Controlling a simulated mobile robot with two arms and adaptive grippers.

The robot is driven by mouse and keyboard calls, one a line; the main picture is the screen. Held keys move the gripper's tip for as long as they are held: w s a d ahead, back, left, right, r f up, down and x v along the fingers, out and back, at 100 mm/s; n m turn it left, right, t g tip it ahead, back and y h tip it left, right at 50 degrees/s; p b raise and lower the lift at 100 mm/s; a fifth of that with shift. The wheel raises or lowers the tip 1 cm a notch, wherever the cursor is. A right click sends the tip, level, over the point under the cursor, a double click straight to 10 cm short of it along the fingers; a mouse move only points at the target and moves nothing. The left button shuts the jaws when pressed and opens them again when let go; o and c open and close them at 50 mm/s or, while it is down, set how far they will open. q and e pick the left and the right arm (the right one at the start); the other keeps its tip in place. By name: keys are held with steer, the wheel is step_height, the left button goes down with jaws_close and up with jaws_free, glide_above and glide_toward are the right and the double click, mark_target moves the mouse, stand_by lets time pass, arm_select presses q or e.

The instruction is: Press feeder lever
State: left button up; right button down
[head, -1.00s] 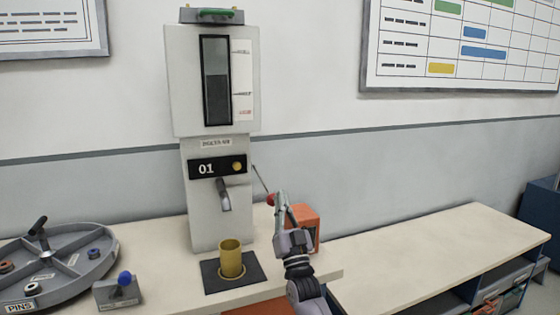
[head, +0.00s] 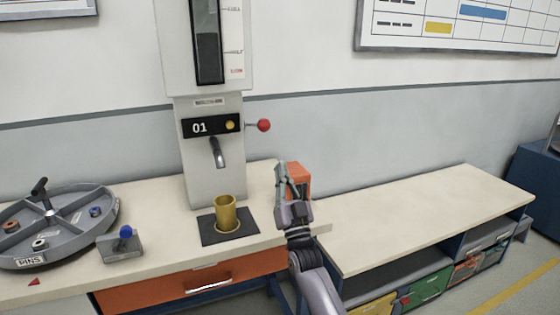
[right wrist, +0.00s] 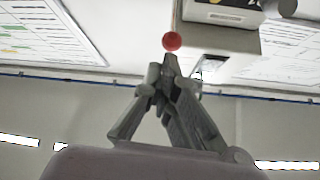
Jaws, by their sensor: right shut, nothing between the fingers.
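The feeder (head: 213,165) is a tall pale dispenser standing on the bench, with a black "01" panel and a spout. Its lever ends in a red ball (head: 264,125) and sticks out sideways, about level, from the right side. My right gripper (head: 282,167) is shut and empty, below and slightly right of the ball, apart from it. In the right wrist view the red ball (right wrist: 172,41) shows just beyond the closed fingertips (right wrist: 170,62). A yellow cup (head: 226,214) stands upright on a dark mat under the spout. My left gripper is out of view.
An orange box (head: 298,180) stands behind my right gripper. A round sectioned tray (head: 60,228) and a small grey block with a blue knob (head: 125,232) are at the left. The lower bench (head: 430,215) at the right has a clear top.

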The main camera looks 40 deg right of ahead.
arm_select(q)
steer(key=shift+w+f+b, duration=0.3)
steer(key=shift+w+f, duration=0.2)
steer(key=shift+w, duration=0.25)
arm_select(e)
steer(key=shift+h, duration=0.3)
steer(key=shift+w+f+v, duration=0.1)
steer(key=shift+f+v, duration=0.05)
steer(key=shift+v, duration=0.9)
steer(key=shift+w+f+v, duration=0.1)
steer(key=shift+w+v, duration=0.05)
steer(key=shift+v, duration=0.9)
steer(key=shift+d, duration=0.1)
arm_select(q)
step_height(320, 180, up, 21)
steer(key=p, duration=2)
steer(key=shift+p, duration=0.35)
arm_select(e)
step_height(320, 180, up, 18)
steer(key=w+a+n+g+y, duration=0.1)
steer(key=n+g+y, duration=0.2)
steer(key=n, duration=0.3)
steer(key=shift+w+g+y, duration=0.25)
steer(key=shift+g+y, duration=0.15)
steer(key=shift+y, duration=0.5)
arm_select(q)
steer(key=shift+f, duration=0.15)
arm_select(e)
steer(key=shift+w, duration=0.1)
